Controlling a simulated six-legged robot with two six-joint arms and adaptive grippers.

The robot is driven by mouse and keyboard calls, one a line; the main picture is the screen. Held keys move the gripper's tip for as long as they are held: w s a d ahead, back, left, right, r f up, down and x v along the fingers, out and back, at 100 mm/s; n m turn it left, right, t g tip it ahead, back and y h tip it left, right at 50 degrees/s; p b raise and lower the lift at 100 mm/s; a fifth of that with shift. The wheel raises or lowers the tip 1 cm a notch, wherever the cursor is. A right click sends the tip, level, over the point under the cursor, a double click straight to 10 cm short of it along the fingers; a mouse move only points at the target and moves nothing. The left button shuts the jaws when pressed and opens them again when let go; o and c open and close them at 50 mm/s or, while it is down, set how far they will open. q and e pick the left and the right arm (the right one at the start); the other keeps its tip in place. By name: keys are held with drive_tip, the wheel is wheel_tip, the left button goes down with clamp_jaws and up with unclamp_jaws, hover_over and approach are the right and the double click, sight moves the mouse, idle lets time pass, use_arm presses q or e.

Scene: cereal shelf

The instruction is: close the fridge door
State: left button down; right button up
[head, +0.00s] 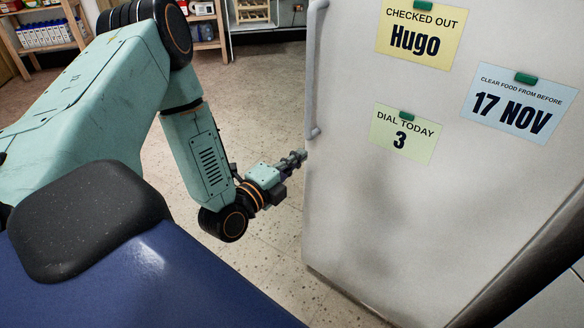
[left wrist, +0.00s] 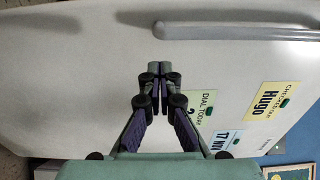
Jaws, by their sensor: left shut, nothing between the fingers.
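The white fridge door (head: 365,215) fills the right half of the head view, with a long upright handle (head: 312,75) along its left edge. My left gripper (head: 301,157) is shut and empty, its fingertips by the door's left edge just below the handle's lower end. In the left wrist view the shut fingertips (left wrist: 163,66) are in front of the door's face (left wrist: 75,85), with the handle (left wrist: 235,32) above them; I cannot tell if they touch. The door's opening angle is not clear. My right gripper is out of view.
A yellow note (head: 421,32), a blue note (head: 519,103) and a green note (head: 403,134) hang on the door under green magnets. Wooden shelves with goods (head: 45,35) stand at the back left. Speckled floor (head: 255,100) is clear left of the door.

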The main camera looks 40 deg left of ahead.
sight(326, 134)
use_arm(q)
drive_tip(key=w+b, duration=0.3)
drive_tip(key=w, duration=0.5)
drive_tip(key=shift+w+f+b, duration=0.1)
drive_tip(key=shift+w+b, duration=0.05)
drive_tip(key=shift+b, duration=0.2)
drive_tip(key=shift+w, duration=0.45)
drive_tip(key=shift+w+a, duration=0.1)
